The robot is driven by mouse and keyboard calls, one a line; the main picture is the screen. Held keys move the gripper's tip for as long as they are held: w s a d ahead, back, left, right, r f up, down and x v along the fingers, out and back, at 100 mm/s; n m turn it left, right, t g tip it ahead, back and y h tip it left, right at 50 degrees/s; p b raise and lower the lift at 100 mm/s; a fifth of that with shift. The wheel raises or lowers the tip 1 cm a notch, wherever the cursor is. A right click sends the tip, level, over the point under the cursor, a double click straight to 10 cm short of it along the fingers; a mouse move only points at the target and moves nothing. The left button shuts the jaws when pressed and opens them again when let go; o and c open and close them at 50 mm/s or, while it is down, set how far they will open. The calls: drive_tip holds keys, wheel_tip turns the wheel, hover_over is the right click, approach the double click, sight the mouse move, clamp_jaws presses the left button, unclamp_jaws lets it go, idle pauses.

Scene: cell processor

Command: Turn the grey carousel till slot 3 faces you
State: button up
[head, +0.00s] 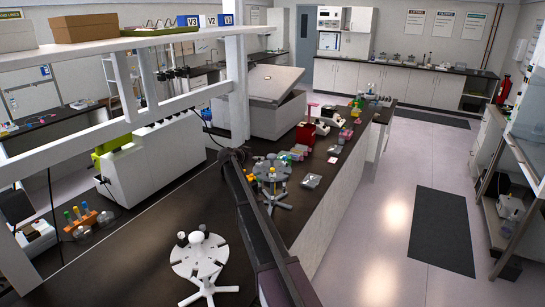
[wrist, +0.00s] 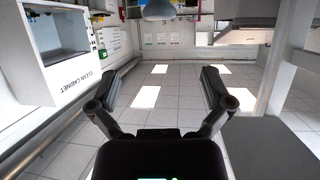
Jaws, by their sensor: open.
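The grey carousel (head: 271,171) stands on the dark bench in the head view, just right of my arm. It is a round slotted disc on a splayed foot, with a few dark pieces on it. Its slot numbers are too small to read. No carousel shows in the wrist view. I cannot make out my gripper clearly in the head view, where a dark link of my arm runs up between the two carousels.
A white carousel (head: 200,256) stands nearer on the bench, left of my arm. A red device (head: 305,134) and coloured small items lie behind the grey carousel. A small grey block (head: 312,181) sits to its right. A white shelf post (head: 237,90) rises behind.

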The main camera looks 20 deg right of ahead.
sight(272, 155)
drive_tip(key=b+x, duration=0.5)
drive_tip(key=x, duration=0.8)
drive_tip(key=shift+w+d+f, duration=0.15)
drive_tip(key=shift+d+f, duration=0.05)
drive_tip(key=shift+d, duration=0.05)
drive_tip(key=c, duration=1.2)
